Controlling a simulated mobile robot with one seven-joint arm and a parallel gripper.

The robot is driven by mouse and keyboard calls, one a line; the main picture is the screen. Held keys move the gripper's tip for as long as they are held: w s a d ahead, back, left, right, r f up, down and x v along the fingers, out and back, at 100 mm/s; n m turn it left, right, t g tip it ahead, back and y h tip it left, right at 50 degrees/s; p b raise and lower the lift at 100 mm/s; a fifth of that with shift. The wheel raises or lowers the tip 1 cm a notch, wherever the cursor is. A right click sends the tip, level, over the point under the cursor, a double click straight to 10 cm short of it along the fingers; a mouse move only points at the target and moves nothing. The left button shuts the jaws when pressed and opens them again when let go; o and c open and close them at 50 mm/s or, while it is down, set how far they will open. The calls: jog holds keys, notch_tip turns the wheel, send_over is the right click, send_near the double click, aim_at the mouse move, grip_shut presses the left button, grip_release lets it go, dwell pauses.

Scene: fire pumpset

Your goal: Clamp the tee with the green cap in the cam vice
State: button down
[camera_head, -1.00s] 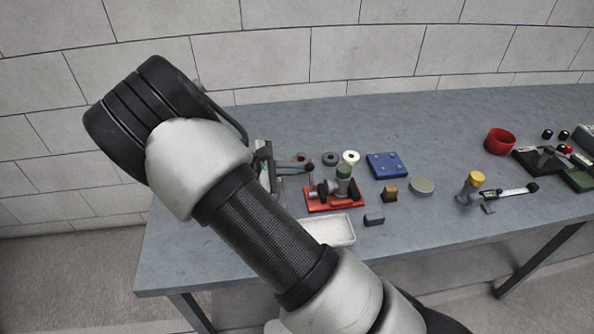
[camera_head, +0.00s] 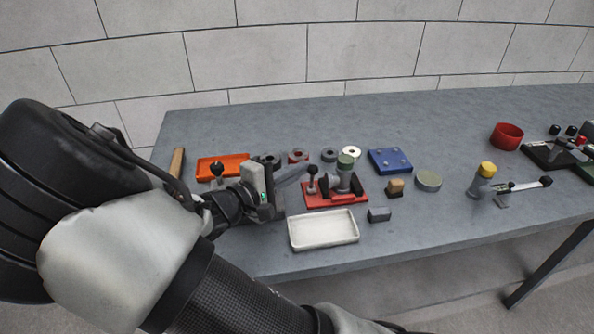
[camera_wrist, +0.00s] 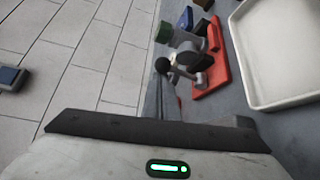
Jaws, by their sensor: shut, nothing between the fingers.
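The cam vice has a red base (camera_head: 326,201) with dark jaws and a lever with a black ball knob (camera_head: 312,170). The grey tee (camera_head: 340,181) with the green cap (camera_head: 346,161) stands upright in the vice, at the jaws. I cannot tell if the jaws press on it. In the wrist view the green cap (camera_wrist: 165,32), red base (camera_wrist: 211,72) and black knob (camera_wrist: 162,66) show at the top. My gripper (camera_head: 301,170) is shut and empty, its fingertips just left of the knob. Whether they touch it is unclear.
A white tray (camera_head: 324,243) lies in front of the vice, an orange tray (camera_head: 209,165) behind my wrist. A blue block (camera_head: 390,170), a wooden block (camera_head: 395,187), a grey block (camera_head: 379,214) and a round disc (camera_head: 429,181) stand right. A yellow-capped fitting (camera_head: 484,178) stands farther right.

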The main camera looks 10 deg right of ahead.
jog(key=shift+s+f, duration=0.1)
jog(key=shift+s, duration=0.85)
